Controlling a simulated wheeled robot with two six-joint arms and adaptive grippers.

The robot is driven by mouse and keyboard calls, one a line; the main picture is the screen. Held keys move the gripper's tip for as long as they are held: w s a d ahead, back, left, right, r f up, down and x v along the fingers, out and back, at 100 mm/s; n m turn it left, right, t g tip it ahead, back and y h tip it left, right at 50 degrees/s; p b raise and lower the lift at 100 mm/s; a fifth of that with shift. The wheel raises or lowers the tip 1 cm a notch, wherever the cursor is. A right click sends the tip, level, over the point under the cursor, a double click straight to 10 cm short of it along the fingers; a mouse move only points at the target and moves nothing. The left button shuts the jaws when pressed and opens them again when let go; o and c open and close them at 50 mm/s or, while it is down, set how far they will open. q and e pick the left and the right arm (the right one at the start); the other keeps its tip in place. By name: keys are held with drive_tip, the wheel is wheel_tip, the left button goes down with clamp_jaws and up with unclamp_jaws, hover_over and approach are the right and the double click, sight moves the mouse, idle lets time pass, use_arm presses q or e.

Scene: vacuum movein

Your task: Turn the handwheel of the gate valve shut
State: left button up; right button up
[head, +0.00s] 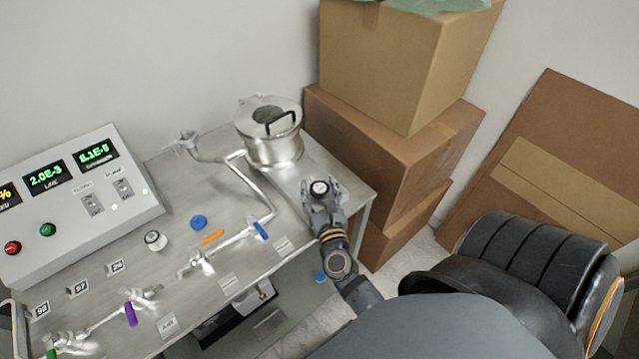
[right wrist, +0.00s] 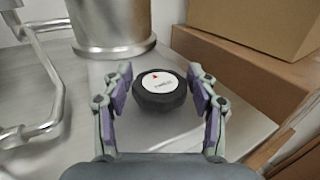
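A dark round handwheel-like knob with a white labelled face and a red mark (right wrist: 160,88) sits between the fingers of my right gripper (right wrist: 160,103). In the head view its white face (head: 319,187) shows at the tip of my right gripper (head: 320,194), right of the chamber. The fingers are open on either side of the knob, with a visible gap on each side. What the knob is mounted on is hidden, and I cannot read its label. My left gripper is not in view.
A steel chamber with a lid handle (head: 272,148) stands on the metal bench. A control box (head: 75,205), pipes with coloured handles and another white-topped knob (head: 155,239) are to the left. Stacked cardboard boxes (head: 395,165) stand close to the right.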

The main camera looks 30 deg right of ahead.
drive_tip(key=shift+o, duration=0.6)
